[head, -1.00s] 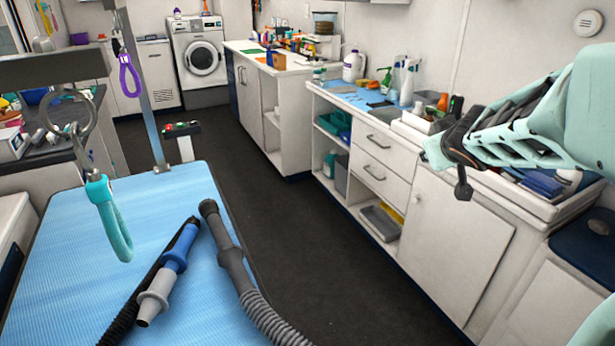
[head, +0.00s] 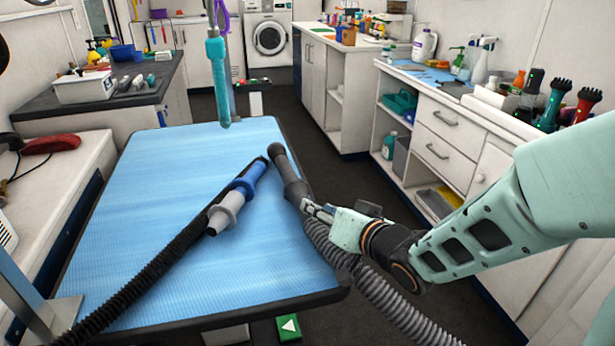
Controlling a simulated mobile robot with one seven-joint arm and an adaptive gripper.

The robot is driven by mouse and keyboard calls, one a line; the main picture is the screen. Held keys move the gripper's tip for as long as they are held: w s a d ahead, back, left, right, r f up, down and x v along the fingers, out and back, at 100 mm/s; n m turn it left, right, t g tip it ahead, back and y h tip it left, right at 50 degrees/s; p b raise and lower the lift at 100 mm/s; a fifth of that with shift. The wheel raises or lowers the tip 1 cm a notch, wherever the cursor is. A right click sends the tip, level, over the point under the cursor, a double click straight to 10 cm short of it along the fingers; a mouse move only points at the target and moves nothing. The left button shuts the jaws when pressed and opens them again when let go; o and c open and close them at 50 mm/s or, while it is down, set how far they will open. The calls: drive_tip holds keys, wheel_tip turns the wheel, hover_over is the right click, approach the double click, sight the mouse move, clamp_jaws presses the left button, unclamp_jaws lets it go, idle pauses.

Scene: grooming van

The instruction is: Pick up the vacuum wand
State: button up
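Two hose tools lie on the blue grooming table (head: 180,165). The dark grey wand (head: 288,176) on a ribbed grey hose, which I take as the vacuum wand, lies near the table's right edge. Its hose (head: 385,300) hangs over that edge. Just left of it is a blue and grey nozzle (head: 236,198) on a black hose (head: 150,270). My gripper (head: 311,208) reaches in from the right, its fingertips at the lower end of the grey wand, where it meets the hose. The fingertips are small and overlap the wand, so contact and finger opening are unclear.
A teal grooming loop (head: 217,80) hangs above the table's far end. Counters with drawers (head: 447,125) and bottles line the right side. A dark worktop (head: 95,100) stands at the left. Dark floor (head: 350,185) is open between table and right counter.

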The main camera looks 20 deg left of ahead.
sight(291, 181)
drive_tip(key=shift+x, duration=0.95)
drive_tip(key=b+x, duration=0.1)
drive_tip(key=x, duration=0.1)
drive_tip(key=b+x, duration=0.2)
drive_tip(key=x, duration=0.1)
drive_tip(key=shift+s+a+f, duration=0.15)
drive_tip(key=shift+a+f, duration=0.05)
drive_tip(key=shift+f, duration=0.1)
drive_tip(key=c, duration=0.8)
drive_tip(key=shift+r, duration=0.15)
clamp_jaws()
